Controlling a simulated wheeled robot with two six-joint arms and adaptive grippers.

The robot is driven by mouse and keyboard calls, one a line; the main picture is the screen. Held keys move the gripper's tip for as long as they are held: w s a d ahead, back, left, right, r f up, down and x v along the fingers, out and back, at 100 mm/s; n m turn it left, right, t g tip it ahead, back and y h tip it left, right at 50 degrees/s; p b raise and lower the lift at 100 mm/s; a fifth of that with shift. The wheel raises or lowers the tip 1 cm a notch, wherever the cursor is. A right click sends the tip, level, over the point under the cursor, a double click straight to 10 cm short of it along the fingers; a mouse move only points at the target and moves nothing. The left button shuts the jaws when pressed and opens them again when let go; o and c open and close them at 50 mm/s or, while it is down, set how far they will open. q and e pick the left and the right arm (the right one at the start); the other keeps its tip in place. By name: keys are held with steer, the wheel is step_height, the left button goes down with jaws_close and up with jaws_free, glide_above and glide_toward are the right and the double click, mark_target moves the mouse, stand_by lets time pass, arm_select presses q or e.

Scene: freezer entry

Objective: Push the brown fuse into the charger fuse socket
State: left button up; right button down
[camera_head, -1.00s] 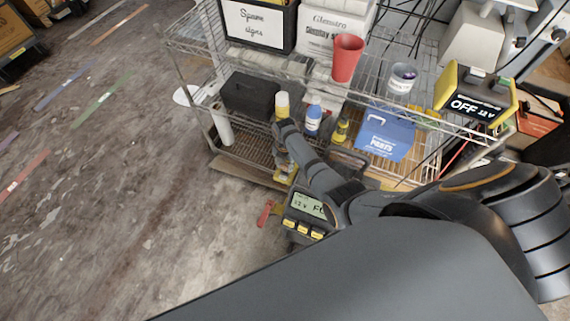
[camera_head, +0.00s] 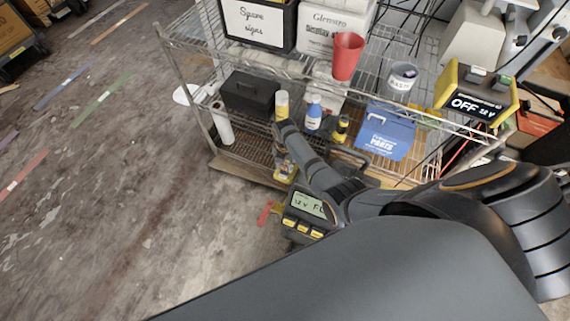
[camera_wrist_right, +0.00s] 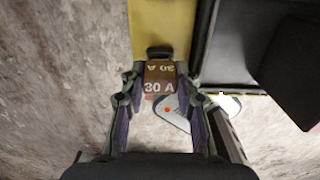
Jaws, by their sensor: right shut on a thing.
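In the right wrist view, my right gripper (camera_wrist_right: 160,76) is shut on the brown fuse (camera_wrist_right: 159,76), which is marked "30 A" on two faces. The fuse lies between both fingertips. Just beyond it is a small black part (camera_wrist_right: 159,51) on a yellow surface (camera_wrist_right: 160,22). It may be the socket; I cannot tell whether the fuse touches or enters it. In the head view my right arm reaches to the lower shelf front, and its gripper (camera_head: 284,158) is small and partly hidden. My left gripper is not in view.
A meter-like unit (camera_head: 308,206) with a lit display and yellow buttons is near my right arm. A yellow-black "OFF 12V" unit (camera_head: 474,98) stands on the wire rack. A blue parts box (camera_head: 385,135), bottles and a red cup (camera_head: 347,57) are close by.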

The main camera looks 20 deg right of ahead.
steer(key=shift+f+b, duration=0.65)
steer(key=shift+f, duration=0.25)
steer(key=c, duration=0.9)
jaws_free()
steer(key=shift+r, duration=0.1)
steer(key=shift+r, duration=0.2)
step_height(320, 180, up, 12)
steer(key=shift+f, duration=0.25)
